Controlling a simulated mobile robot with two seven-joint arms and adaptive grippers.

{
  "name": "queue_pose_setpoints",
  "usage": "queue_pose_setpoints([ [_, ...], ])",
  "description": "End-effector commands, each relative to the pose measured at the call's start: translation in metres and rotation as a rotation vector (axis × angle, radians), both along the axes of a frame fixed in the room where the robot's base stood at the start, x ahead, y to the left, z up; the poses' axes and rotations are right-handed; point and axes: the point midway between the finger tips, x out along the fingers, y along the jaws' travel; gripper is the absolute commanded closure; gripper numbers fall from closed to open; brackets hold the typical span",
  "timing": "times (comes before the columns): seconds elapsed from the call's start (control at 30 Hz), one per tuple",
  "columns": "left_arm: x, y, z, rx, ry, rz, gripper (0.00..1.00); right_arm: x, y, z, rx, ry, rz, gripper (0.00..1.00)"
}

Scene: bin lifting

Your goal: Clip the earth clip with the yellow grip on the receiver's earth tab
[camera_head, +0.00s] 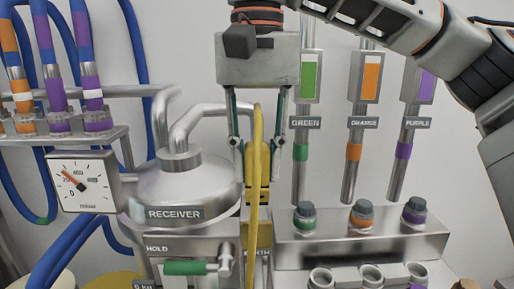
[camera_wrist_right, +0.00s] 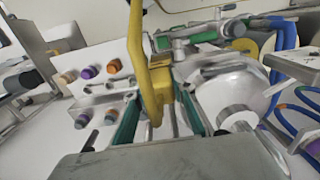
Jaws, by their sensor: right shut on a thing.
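The receiver (camera_head: 185,185) is a domed grey metal vessel left of centre. My right gripper (camera_head: 258,172) points straight down just right of it, shut on the earth clip's yellow grip (camera_head: 262,195). The grip also shows in the wrist view (camera_wrist_right: 158,105), between the green-edged fingers of my right gripper (camera_wrist_right: 158,118). A yellow cable (camera_head: 254,230) loops over the clip and hangs in front of it. A partly covered label ending in "RTH" (camera_head: 263,254) is below the clip. I cannot make out the earth tab or the clip's jaws. My left gripper is out of view.
A dial gauge (camera_head: 84,182) and blue hoses (camera_head: 75,245) are at the left. A green HOLD handle (camera_head: 186,268) sits below the receiver. A metal block (camera_head: 335,245) with green, orange and purple fittings stands at the right, close to the gripper.

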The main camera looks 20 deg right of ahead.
Motion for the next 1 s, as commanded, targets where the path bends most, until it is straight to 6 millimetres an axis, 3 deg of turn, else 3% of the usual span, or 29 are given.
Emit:
queue_pose_setpoints([
  [0.47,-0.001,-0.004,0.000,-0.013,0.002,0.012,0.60,-0.001,0.000,0.004,0.000,0.000,0.001,1.00],
  [1.0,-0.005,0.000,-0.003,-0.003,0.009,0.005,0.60,-0.001,0.000,-0.018,-0.001,0.001,0.000,1.00],
])
